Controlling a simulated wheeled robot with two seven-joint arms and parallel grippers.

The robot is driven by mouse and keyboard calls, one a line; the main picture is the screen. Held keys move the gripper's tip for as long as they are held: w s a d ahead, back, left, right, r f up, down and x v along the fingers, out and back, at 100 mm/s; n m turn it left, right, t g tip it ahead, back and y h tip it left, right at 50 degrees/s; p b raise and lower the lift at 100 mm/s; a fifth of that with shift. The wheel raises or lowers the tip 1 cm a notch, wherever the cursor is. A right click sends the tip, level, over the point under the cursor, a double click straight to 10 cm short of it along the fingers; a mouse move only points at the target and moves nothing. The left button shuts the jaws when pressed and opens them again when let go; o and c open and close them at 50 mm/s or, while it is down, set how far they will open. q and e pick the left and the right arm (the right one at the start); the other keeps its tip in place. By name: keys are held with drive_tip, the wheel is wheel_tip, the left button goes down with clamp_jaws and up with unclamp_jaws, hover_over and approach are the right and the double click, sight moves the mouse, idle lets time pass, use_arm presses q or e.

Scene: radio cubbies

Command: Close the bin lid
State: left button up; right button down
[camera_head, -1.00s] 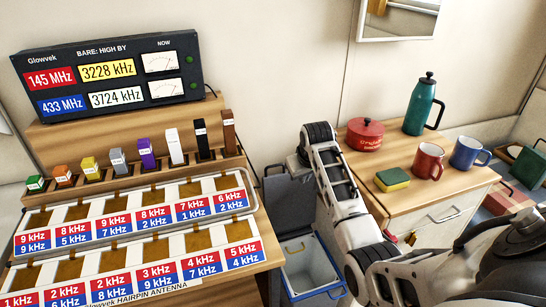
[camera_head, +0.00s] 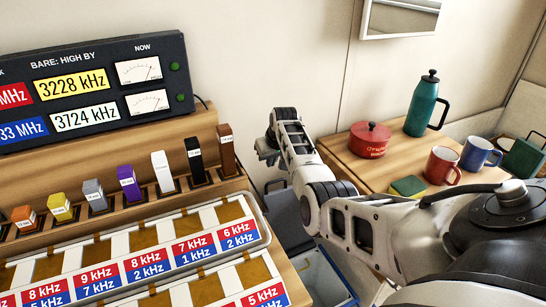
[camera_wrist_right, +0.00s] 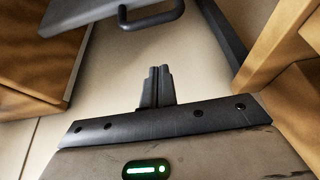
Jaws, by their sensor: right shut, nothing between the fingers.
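The bin (camera_head: 322,272) stands in the gap between the radio desk and the cabinet, its blue-edged opening partly hidden behind my right arm. Its dark grey lid (camera_head: 288,220) is raised at the back of the bin, so the bin is open. The lid (camera_wrist_right: 82,18) also shows at the top of the right wrist view, with a dark bar handle (camera_wrist_right: 155,20). My right gripper (camera_head: 266,152) is over the gap, above the lid in the picture. In the right wrist view its fingers (camera_wrist_right: 157,72) are shut and empty, apart from the handle. My left gripper is out of view.
The radio desk (camera_head: 292,262) with its card tray and upright blocks is close on the left. The cabinet (camera_head: 345,165) on the right carries a red pot (camera_head: 369,142), teal bottle (camera_head: 421,105), sponge (camera_head: 408,187) and mugs. The wall is close behind.

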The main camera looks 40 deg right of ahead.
use_arm(q)
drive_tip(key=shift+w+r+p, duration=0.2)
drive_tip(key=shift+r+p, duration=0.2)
drive_tip(key=shift+p, duration=0.25)
use_arm(e)
drive_tip(key=s+f, duration=0.1)
drive_tip(key=s+a+f, duration=0.1)
drive_tip(key=shift+s+f, duration=0.35)
drive_tip(key=shift+f, duration=0.05)
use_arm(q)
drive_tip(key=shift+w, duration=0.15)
